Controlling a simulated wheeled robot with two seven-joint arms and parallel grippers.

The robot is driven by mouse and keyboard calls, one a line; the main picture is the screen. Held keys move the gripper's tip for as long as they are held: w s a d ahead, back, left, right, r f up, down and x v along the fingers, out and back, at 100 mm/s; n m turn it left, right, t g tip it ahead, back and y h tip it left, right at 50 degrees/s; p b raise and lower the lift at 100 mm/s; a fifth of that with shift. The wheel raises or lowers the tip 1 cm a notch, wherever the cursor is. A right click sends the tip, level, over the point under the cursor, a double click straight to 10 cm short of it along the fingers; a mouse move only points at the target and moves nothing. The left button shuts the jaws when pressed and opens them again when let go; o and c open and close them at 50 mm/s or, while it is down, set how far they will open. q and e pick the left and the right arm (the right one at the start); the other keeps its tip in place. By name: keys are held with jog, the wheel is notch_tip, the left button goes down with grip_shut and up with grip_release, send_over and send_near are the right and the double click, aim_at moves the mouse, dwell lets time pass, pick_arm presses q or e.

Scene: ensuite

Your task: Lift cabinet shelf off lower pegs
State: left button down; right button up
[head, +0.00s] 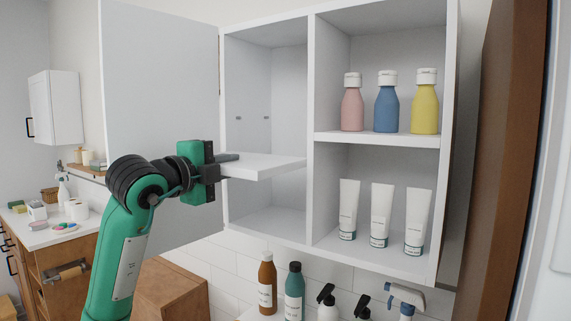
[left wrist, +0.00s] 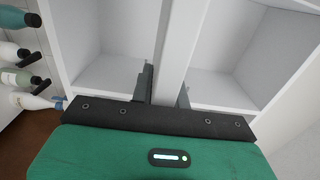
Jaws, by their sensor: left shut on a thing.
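The white cabinet shelf (head: 265,165) is in the left bay of the open wall cabinet (head: 312,115), roughly level. My left gripper (head: 228,165) is shut on the shelf's front left part. In the left wrist view the shelf (left wrist: 178,50) shows as a white strip running between the two dark fingers (left wrist: 165,88). Two small pegs (head: 238,118) show on the bay's wall above the shelf. The lower pegs are hidden, so I cannot tell whether the shelf touches them. My right gripper is not in view.
The open cabinet door (head: 160,90) stands left of the bay, behind my left arm. The right bay holds pink, blue and yellow bottles (head: 386,105) above and white tubes (head: 380,215) below. Several bottles (head: 294,290) stand under the cabinet. The left bay is otherwise empty.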

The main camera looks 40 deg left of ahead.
pick_arm(q)
jog(key=shift+s, duration=0.7)
jog(key=shift+s+d+b, duration=0.2)
jog(key=shift+s+b, duration=0.3)
jog(key=shift+s, duration=0.75)
jog(key=shift+s+d+b, duration=0.15)
jog(key=shift+s+b, duration=0.35)
jog(key=shift+s, duration=0.7)
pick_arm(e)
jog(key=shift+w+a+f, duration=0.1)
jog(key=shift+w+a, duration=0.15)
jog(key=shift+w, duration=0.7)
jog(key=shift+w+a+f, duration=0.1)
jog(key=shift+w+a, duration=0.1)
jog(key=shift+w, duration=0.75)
